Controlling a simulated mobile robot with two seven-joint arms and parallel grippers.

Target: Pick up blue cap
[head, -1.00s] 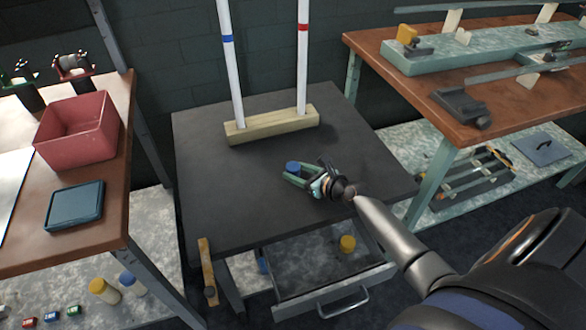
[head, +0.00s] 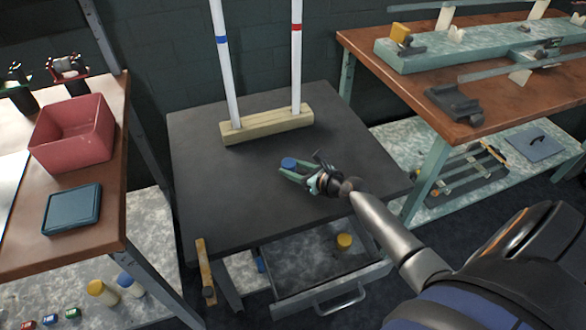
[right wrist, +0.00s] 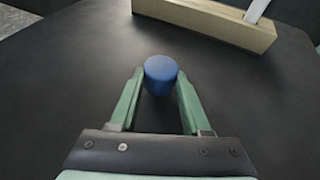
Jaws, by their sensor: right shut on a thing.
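The blue cap (head: 289,164) is a small round cap over the dark table top, in front of the wooden block. My right gripper (head: 291,170) is shut on it, with the green fingers on either side. In the right wrist view the blue cap (right wrist: 161,74) sits between the tips of my right gripper (right wrist: 160,90). I cannot tell whether the cap still touches the table. My left gripper is not in view.
An open drawer (head: 320,285) below the table holds a yellow cap (head: 344,241). A red bin (head: 72,142) stands on the left bench.

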